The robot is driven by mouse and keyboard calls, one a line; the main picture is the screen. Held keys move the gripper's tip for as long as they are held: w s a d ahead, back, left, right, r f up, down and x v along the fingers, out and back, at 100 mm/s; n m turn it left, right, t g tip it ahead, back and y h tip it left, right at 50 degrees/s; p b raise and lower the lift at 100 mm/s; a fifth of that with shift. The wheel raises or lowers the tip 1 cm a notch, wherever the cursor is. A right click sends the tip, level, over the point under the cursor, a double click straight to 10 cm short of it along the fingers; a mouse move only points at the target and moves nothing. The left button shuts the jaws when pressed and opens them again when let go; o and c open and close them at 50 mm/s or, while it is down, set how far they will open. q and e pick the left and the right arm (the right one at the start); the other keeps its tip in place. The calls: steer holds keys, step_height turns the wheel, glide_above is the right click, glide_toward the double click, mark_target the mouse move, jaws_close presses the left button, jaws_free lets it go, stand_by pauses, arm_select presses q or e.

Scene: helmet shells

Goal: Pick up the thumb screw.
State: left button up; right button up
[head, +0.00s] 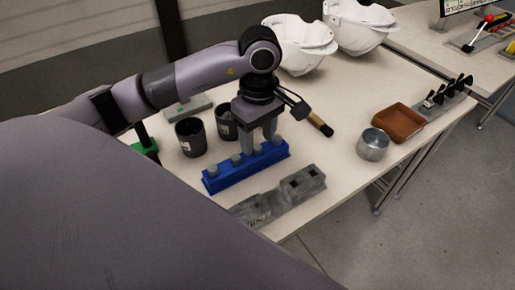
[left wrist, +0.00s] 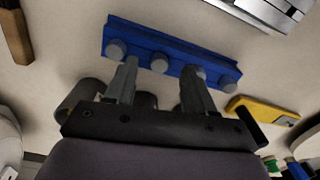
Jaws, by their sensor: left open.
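A blue rack (head: 222,182) stands on the table and holds several grey round-headed thumb screws (head: 212,171) in a row. My left gripper (head: 258,144) points down over the right half of the rack, with its fingers open. In the left wrist view the blue rack (left wrist: 150,42) runs across the top. One thumb screw head (left wrist: 160,67) shows between the two fingers (left wrist: 160,80). I cannot tell whether the fingers touch it. Another head is partly hidden by the right finger. My right gripper is not in view.
Dark cups (head: 190,137) stand behind the rack, and a grey block tray (head: 303,184) lies in front. A wooden-handled tool (head: 320,124), a metal cup (head: 373,144), a brown tray (head: 398,122) and white helmet shells (head: 298,45) are also on the table. The table between rack and metal cup is clear.

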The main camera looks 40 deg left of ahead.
mark_target(258, 147)
arm_select(q)
step_height(258, 147, down, 2)
steer(key=shift+f, duration=0.1)
jaws_close()
step_height(258, 147, up, 20)
steer(key=p, duration=0.3)
stand_by(0.6)
steer(key=shift+r, duration=0.25)
